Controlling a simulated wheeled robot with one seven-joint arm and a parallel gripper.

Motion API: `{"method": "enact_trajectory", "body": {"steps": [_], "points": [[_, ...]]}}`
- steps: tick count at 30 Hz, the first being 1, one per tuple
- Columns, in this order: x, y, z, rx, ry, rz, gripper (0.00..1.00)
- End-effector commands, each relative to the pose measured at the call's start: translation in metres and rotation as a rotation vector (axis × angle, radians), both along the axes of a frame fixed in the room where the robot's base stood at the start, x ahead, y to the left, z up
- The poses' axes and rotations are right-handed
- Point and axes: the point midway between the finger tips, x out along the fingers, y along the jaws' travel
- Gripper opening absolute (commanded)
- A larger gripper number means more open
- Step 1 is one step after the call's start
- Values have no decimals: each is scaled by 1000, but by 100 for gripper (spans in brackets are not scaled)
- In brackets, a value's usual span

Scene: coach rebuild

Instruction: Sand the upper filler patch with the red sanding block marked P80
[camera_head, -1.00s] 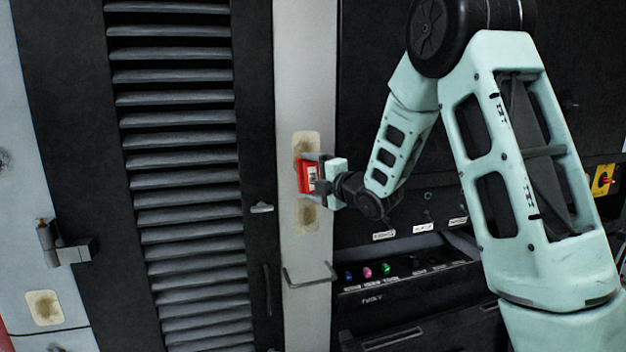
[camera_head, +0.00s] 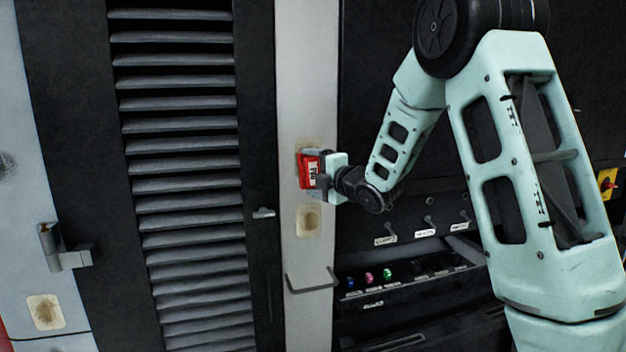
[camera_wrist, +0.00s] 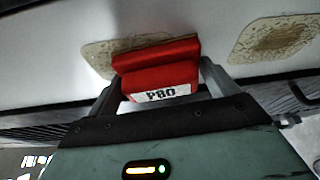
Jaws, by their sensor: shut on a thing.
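My gripper (camera_head: 324,175) is shut on the red sanding block (camera_head: 306,171), whose white label reads P80 in the wrist view (camera_wrist: 160,78). The block is at the pale pillar, over the upper filler patch (camera_head: 306,143). Only the patch's top edge shows in the head view; in the wrist view the beige patch (camera_wrist: 98,56) shows around the block. The block looks to be against the patch, but exact contact cannot be told. The lower filler patch (camera_head: 308,221) is uncovered below the block and also shows in the wrist view (camera_wrist: 277,38).
A louvred dark panel (camera_head: 185,165) stands left of the pillar. A bar handle (camera_head: 312,283) sticks out lower on the pillar. A control panel with coloured knobs (camera_head: 370,278) is at lower right. Another filler patch (camera_head: 45,311) and a latch (camera_head: 65,250) are far left.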

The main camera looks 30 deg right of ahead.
Motion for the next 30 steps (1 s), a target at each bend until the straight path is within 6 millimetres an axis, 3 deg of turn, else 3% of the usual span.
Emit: {"method": "enact_trajectory", "body": {"steps": [30], "points": [[2, -1, 60, -1, -5, 0, 68]]}}
